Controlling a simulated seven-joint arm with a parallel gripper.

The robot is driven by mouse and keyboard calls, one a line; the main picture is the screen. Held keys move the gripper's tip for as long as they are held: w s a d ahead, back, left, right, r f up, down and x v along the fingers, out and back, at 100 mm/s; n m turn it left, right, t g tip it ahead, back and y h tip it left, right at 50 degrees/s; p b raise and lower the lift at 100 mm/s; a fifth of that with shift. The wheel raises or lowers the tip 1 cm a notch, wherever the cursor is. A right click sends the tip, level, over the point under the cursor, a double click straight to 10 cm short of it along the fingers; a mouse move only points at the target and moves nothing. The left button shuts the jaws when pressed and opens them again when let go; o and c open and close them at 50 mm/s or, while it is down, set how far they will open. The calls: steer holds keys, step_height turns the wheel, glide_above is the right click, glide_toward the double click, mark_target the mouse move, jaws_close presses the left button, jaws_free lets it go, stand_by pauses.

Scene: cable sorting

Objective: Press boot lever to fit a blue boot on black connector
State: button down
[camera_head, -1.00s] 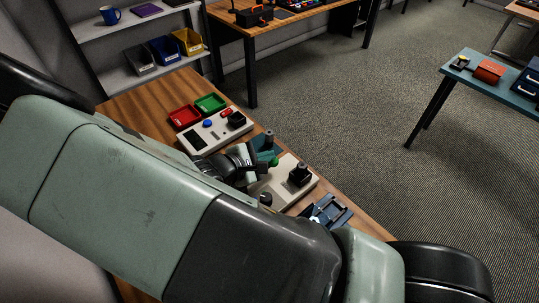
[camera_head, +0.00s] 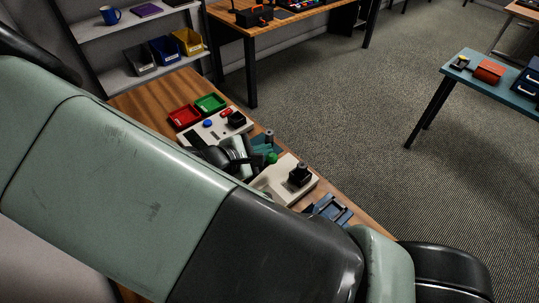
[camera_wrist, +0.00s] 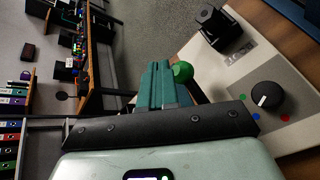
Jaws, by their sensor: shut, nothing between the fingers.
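The cream boot station (camera_head: 270,183) stands on the wooden bench. Its boot lever has a round green knob (camera_head: 271,158), which also shows in the wrist view (camera_wrist: 182,71). My gripper (camera_wrist: 158,66) is shut and empty, its teal fingers just left of the knob in that view; whether they touch it I cannot tell. In the head view my arm hides most of the gripper. The station carries a black block (camera_head: 300,174) and a black dial (camera_wrist: 266,96) with green, blue and red dots. The dial's exact setting is unclear. I cannot make out a connector or boot.
A second cream box (camera_head: 222,127) with a blue button stands behind the station. Red (camera_head: 184,116) and green (camera_head: 210,103) trays lie behind it. A blue fixture (camera_head: 328,210) is near the bench's right edge.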

steer(key=r, duration=0.3)
steer(key=s+a+r, duration=0.1)
steer(key=shift+r, duration=0.15)
steer(key=shift+d, duration=0.1)
stand_by(0.7)
steer(key=s+d+r+m+g+y, duration=0.2)
steer(key=d+r+m+g, duration=0.2)
steer(key=d+r+m, duration=0.25)
steer(key=s+d+r+m+g+y, duration=0.1)
steer(key=s+d+r+m+g, duration=0.2)
steer(key=d+r+m, duration=0.4)
steer(key=s+d+r+m+t+y, duration=0.1)
steer(key=s+r+m+y, duration=0.1)
steer(key=s+r, duration=0.3)
steer(key=s+d+r+m+t+y, duration=0.2)
steer(key=s+r, duration=0.4)
steer(key=r, duration=0.3)
steer(key=shift+s+d+m+y, duration=0.15)
steer(key=shift+d+m+y, duration=0.1)
steer(key=shift+m+y, duration=0.35)
steer(key=shift+r, duration=0.1)
